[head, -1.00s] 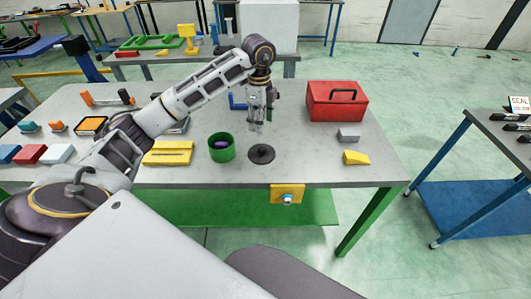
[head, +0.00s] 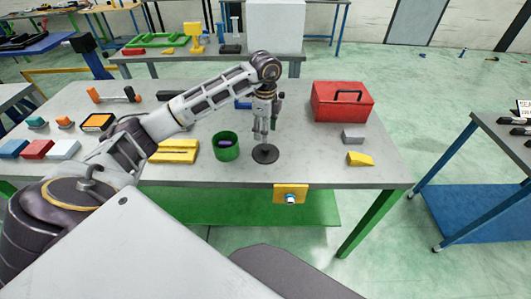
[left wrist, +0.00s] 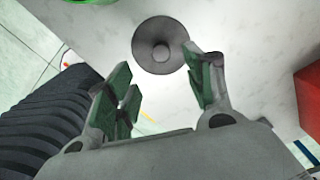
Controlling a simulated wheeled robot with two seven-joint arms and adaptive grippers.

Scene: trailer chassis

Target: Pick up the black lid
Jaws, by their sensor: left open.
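The black lid (head: 265,154) is a dark round disc with a raised knob in its middle. It lies flat on the grey table (head: 330,160) near the front edge, right of the green cup. My left gripper (head: 264,134) hangs pointing down just above the lid, empty. In the left wrist view the lid (left wrist: 161,46) shows beyond the two spread green fingertips of the gripper (left wrist: 165,85), with nothing between them. The green cup (head: 226,149) holds something purple. My right gripper is not in view.
A yellow block (head: 174,151) lies left of the cup. A red toolbox (head: 343,103), a grey block (head: 353,136) and a yellow wedge (head: 360,159) are to the right. A yellow plate (head: 291,194) is on the table's front. The table just right of the lid is clear.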

